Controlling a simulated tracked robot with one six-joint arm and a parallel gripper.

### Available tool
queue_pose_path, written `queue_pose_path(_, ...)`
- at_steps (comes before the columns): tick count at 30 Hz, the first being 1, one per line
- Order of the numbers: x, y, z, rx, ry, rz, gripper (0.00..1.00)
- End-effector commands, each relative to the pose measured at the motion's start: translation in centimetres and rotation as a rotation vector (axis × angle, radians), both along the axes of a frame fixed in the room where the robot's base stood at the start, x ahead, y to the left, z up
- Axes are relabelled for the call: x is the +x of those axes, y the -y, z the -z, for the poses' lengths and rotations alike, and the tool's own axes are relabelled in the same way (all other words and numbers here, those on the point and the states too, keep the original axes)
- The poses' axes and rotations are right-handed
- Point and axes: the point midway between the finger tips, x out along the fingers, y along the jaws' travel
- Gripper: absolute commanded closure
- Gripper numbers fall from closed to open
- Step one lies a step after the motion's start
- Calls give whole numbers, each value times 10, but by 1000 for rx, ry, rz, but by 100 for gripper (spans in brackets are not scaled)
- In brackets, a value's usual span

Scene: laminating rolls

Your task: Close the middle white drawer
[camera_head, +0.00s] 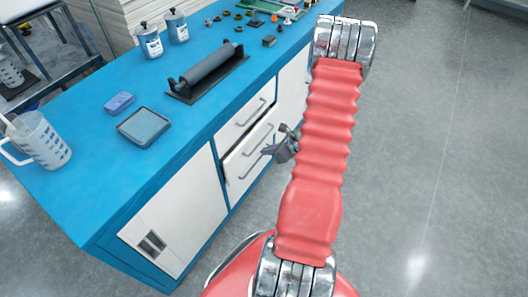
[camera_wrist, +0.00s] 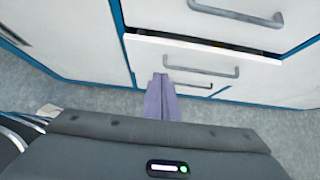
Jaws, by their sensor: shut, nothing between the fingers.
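The middle white drawer (camera_head: 241,161) stands partly open in the blue bench, with a dark gap along its top edge. In the wrist view its white front (camera_wrist: 148,56) and grey bar handle (camera_wrist: 200,71) show, with the dark opening above. My gripper (camera_head: 265,152) is in front of the drawers, beside the middle one. Its fingers (camera_wrist: 162,76) are shut and empty, with the tips overlapping the lower part of the drawer front in the wrist view. I cannot tell whether they touch it.
The top white drawer (camera_head: 234,128) looks shut. A lower handle (camera_wrist: 193,85) shows under the middle drawer. The blue bench top (camera_head: 85,190) carries a black roller (camera_head: 208,68), a jug (camera_head: 42,140), bottles and small parts. The grey floor (camera_head: 430,160) at right is clear.

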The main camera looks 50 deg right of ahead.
Motion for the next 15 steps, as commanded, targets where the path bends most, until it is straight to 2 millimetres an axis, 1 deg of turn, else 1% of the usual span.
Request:
queue_pose_path(6,0,0,0,1,0,-1,100)
queue_pose_path(11,3,-3,-4,-8,3,-18,89)
queue_pose_path(14,10,-10,-16,-32,11,-66,82)
queue_pose_path(15,14,-15,-23,-45,16,-97,79)
